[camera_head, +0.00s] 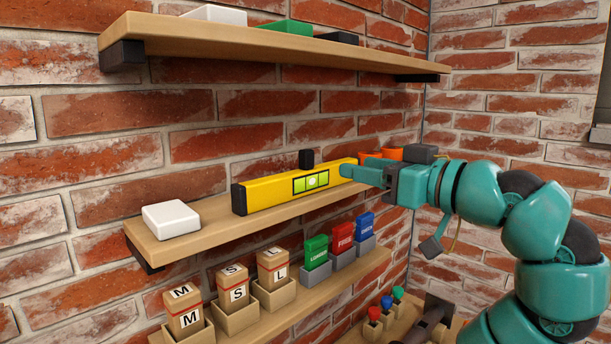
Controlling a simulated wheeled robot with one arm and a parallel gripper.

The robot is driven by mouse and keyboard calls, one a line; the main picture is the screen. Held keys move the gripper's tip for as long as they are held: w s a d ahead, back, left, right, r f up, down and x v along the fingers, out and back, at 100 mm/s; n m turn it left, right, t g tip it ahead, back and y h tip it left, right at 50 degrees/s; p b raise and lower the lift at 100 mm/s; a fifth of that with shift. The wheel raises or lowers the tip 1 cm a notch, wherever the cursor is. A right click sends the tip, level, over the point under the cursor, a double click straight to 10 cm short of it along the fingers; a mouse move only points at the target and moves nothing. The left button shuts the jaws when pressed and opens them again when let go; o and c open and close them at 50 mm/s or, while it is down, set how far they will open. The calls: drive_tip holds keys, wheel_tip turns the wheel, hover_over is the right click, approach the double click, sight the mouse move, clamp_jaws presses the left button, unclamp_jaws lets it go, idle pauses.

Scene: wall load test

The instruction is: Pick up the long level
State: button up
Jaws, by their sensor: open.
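The long yellow level (270,193) lies along the middle wall shelf (205,240). It has a black cap at its left end and a green vial window in its face. My gripper (350,172) is at the right end of the level, with a teal finger in front of its face. The gripper is open; the picture does not show clearly whether the fingers touch the level. The level's right end is partly hidden behind my gripper.
Orange items (390,153) are behind my gripper. The top shelf (250,40) hangs above. Boxes lettered M, S and L (184,309) and coloured cards (316,251) stand below.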

sight(300, 153)
drive_tip(key=p+x, duration=0.3)
drive_tip(key=x, duration=0.7)
drive_tip(key=shift+p, duration=0.35)
drive_tip(key=p+x, duration=0.3)
drive_tip(key=x, duration=0.1)
drive_tip(key=shift+w+a+r, duration=0.1)
drive_tip(key=shift+w+a, duration=0.05)
drive_tip(key=shift+w, duration=0.1)
drive_tip(key=shift+w+a, duration=0.3)
drive_tip(key=shift+a, duration=0.05)
drive_tip(key=shift+d, duration=0.1)
clamp_jaws()
